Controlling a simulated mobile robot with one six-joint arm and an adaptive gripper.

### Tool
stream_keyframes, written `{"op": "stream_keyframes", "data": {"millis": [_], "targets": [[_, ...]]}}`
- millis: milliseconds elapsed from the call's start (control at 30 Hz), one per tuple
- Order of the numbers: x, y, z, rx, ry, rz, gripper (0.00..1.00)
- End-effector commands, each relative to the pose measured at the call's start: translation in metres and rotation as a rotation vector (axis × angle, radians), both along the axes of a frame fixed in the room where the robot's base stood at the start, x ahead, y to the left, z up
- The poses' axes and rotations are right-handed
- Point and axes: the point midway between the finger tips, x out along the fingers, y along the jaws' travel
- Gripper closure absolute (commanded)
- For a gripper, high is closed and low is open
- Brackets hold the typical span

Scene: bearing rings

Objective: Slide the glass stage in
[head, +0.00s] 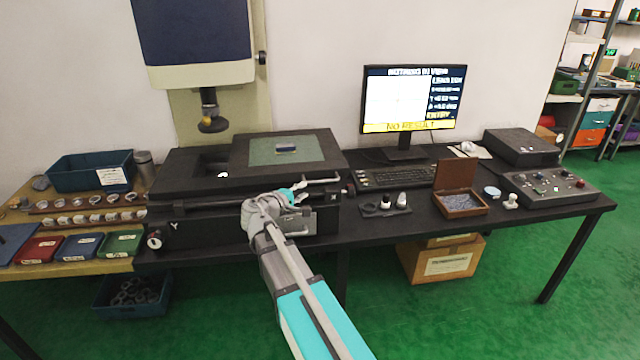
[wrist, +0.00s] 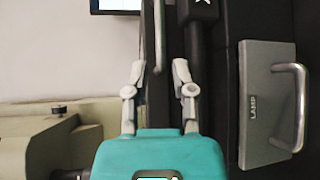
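The glass stage (head: 258,155), a greenish pane in a black frame, lies on the black machine base to the right of the lens (head: 210,122). A small dark object (head: 286,148) rests on the pane. A thin metal bar handle (head: 322,181) stands out at the front right of the stage. My gripper (head: 300,191) is in front of the machine, close to this bar. In the wrist view my gripper (wrist: 157,70) is open, with its two fingers apart. The end of the metal bar (wrist: 158,40) shows between them; I cannot tell whether either finger touches it.
A grey LAMP panel with a handle (wrist: 272,105) is right of the fingers. A keyboard (head: 390,178), a monitor (head: 412,100) and a wooden box (head: 460,203) stand to the right. Trays and rings (head: 95,217) fill the left bench.

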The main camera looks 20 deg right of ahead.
Motion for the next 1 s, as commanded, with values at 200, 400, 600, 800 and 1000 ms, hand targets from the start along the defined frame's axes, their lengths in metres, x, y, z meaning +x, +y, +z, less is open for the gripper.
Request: {"op": "stream_keyframes", "data": {"millis": [200, 400, 600, 800, 1000], "targets": [[0.018, -0.030, -0.006, 0.000, 0.001, -0.002, 0.67], [0.031, -0.056, -0.011, 0.000, 0.000, -0.001, 0.67], [0.041, -0.074, -0.013, 0.000, 0.000, -0.001, 0.67], [0.044, -0.082, -0.014, 0.000, 0.000, -0.001, 0.67], [0.044, -0.082, -0.014, -0.001, 0.001, -0.001, 0.67]]}}
